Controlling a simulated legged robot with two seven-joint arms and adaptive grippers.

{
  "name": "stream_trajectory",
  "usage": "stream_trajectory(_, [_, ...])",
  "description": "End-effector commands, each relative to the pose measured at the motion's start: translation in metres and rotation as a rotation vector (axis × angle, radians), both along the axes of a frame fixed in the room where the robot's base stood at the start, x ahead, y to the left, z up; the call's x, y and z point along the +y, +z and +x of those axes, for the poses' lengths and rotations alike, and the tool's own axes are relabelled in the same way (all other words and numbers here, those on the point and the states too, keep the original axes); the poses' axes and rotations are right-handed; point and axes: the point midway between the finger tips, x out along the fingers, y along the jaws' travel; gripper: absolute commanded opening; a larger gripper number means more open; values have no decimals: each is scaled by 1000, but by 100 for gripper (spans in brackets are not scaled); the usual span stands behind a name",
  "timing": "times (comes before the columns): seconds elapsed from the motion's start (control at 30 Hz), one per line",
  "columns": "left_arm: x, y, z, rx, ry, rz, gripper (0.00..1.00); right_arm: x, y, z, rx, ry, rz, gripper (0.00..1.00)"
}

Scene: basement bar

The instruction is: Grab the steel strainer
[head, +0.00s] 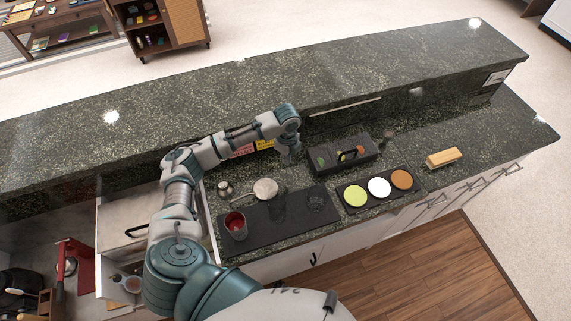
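A round, pale grey metallic object (265,190) lies on the dark stone counter behind the black mat; it may be the steel strainer, but it is too small to be sure. A small silvery item (225,187) stands left of it. My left arm reaches over the counter, and my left gripper (290,154) points down, to the right of and behind the round object and apart from it. The gripper's fingers are too small to show whether they are open or shut. I see nothing held in it. My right gripper is out of view.
The black mat (255,232) holds a glass with red contents (236,225) and clear glasses. Right of it are a black condiment box (340,162), a tray with three coloured rounds (351,209) and a wooden block (443,158). A raised ledge (380,72) runs behind.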

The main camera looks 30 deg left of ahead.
Motion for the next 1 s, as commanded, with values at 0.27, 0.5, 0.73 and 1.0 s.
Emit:
stream_trajectory(0.27, [1,2,0,-2,0,-2,5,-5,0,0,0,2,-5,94])
stream_trajectory(0.5, [1,2,1,-3,1,-2,65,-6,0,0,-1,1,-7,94])
stream_trajectory(0.73, [1,2,1,-3,0,-2,80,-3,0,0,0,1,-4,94])
stream_trajectory(1.0, [1,13,2,-5,0,-2,80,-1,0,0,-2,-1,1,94])
